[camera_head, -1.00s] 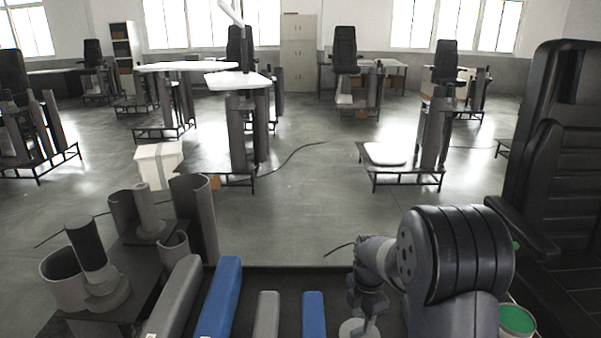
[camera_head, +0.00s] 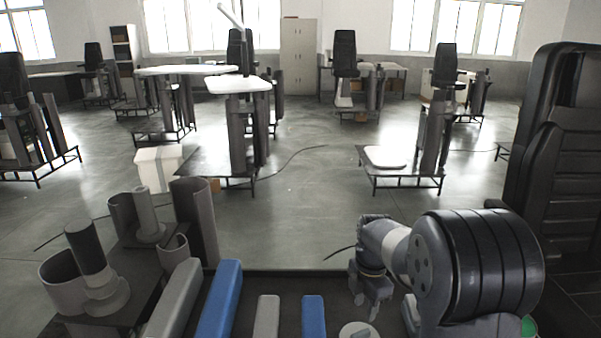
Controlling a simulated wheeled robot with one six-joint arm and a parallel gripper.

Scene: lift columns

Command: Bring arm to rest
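My arm stands at the lower right of the head view, its big dark joint bulging toward the right edge. My gripper (camera_head: 368,303) hangs down from the wrist over the dark work surface (camera_head: 285,285), to the right of the short blue block. Its fingers look slightly apart with nothing visible between them, though they are small and dark. A round pale disc (camera_head: 358,330) lies just below the fingers at the bottom edge.
On the surface lie a long grey block (camera_head: 174,300), a long blue block (camera_head: 219,300), a short grey block (camera_head: 266,318) and a short blue block (camera_head: 313,318). Grey cylinders (camera_head: 195,225) stand at left. A black chair (camera_head: 560,170) is at right. A green-topped container (camera_head: 528,327) is partly hidden.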

